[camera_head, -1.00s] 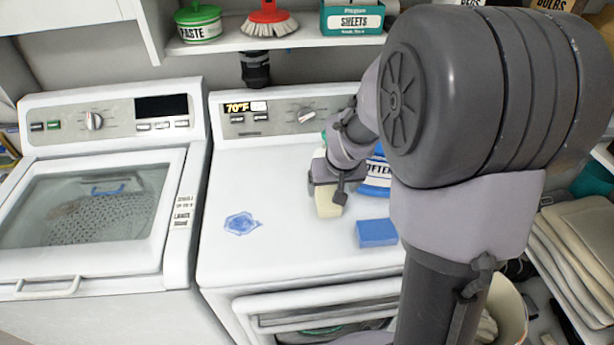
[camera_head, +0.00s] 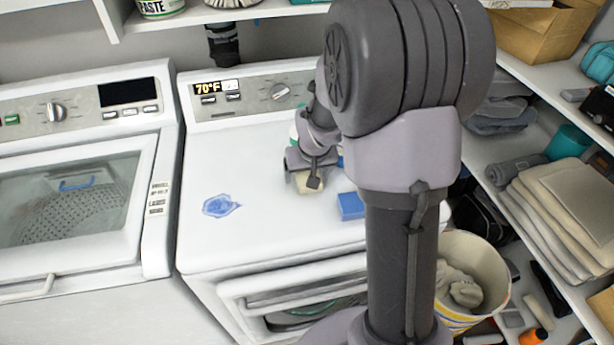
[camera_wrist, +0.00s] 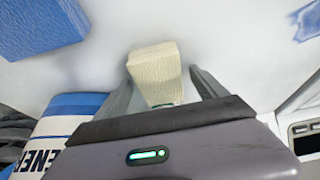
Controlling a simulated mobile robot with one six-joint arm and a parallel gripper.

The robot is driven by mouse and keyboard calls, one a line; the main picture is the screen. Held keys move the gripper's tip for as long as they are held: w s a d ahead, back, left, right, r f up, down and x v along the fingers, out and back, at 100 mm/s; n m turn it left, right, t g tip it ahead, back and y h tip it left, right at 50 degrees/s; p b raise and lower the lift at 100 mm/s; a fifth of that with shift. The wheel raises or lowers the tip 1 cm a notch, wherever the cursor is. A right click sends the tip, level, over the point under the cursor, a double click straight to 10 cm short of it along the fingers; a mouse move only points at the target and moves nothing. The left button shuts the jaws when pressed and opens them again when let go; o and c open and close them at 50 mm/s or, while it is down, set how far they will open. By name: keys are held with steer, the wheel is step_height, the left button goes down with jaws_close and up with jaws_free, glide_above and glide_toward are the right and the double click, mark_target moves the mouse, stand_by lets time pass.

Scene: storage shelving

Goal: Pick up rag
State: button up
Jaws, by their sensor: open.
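A cream block with a cloth-like texture (camera_wrist: 155,72) lies on the white machine top, between the two fingers of my gripper (camera_wrist: 163,80) in the wrist view. It may be the rag; I cannot tell for sure. My gripper is open around it, and I cannot tell whether the fingers touch it. In the head view my gripper (camera_head: 308,176) is low over the machine top (camera_head: 270,225), with part of the cream block (camera_head: 308,187) showing below it. Crumpled pale cloth (camera_head: 460,287) lies in a bucket (camera_head: 490,275) at the right.
A blue block (camera_head: 350,206) lies right of my gripper, and a blue spill (camera_head: 220,205) lies left. A blue and white softener container (camera_wrist: 70,125) stands close to my gripper. A shelf with folded towels (camera_head: 565,200) is at the right.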

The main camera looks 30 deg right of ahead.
mark_target(307, 174)
steer(key=shift+f, duration=0.2)
stand_by(0.3)
steer(key=c, duration=1.6)
step_height(307, 174, up, 4)
steer(key=shift+r+p, duration=0.15)
steer(key=shift+p, duration=0.95)
steer(key=s, duration=0.5)
steer(key=s+r, duration=0.1)
steer(key=s, duration=1)
steer(key=shift+a+r, duration=0.1)
steer(key=shift+r, duration=0.05)
